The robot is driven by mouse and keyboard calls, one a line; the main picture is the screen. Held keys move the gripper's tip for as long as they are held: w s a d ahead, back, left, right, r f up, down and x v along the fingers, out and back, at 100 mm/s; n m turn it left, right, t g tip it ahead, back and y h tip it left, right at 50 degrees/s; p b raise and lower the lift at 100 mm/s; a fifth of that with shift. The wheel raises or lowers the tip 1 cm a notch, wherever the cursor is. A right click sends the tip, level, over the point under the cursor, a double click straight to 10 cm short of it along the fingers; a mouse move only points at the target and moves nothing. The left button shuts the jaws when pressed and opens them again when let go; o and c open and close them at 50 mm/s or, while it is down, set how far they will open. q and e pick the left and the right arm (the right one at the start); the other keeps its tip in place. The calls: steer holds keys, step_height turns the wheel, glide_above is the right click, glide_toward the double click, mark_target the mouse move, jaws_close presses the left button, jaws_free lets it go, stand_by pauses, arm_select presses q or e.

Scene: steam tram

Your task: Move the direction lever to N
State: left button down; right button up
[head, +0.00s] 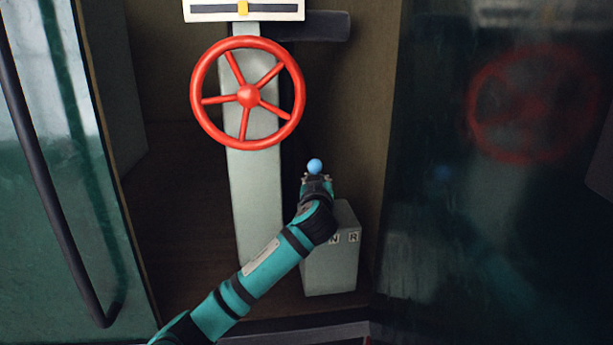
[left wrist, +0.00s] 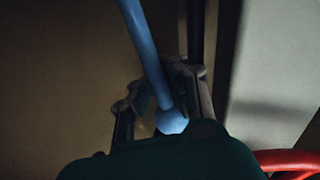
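The direction lever shows in the head view as a light blue ball knob (head: 315,166). Its blue rod (left wrist: 145,45) and knob (left wrist: 171,122) show in the left wrist view. The grey lever box (head: 331,275) has white labels N (head: 334,238) and R (head: 353,237); my left arm covers the rest of its top and the lever's base. My left gripper (head: 317,178) is at the knob. In the left wrist view its fingers (left wrist: 160,95) stand apart on either side of the lever, with a gap visible beside the knob. My right gripper is out of view.
A red handwheel (head: 248,96) on a grey column (head: 255,185) stands left of and above the lever. A white gauge plate (head: 243,10) is on top. A dark glossy panel (head: 480,230) closes the right side; a green door with a dark handrail (head: 45,175) is left.

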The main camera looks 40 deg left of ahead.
arm_select(q)
steer(key=shift+w+d+r+m+p, duration=0.15)
steer(key=shift+w+d+m+p, duration=0.25)
steer(key=shift+w+d+m, duration=0.4)
steer(key=shift+w+d, duration=0.15)
steer(key=shift+w, duration=0.05)
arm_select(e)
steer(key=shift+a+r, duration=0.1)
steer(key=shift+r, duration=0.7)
arm_select(q)
steer(key=c, duration=1.3)
jaws_free()
steer(key=shift+s+d+r, duration=0.1)
steer(key=shift+d, duration=0.2)
steer(key=shift+a, duration=0.25)
steer(key=v, duration=1.2)
steer(key=shift+d+r, duration=0.1)
steer(key=shift+r, duration=0.05)
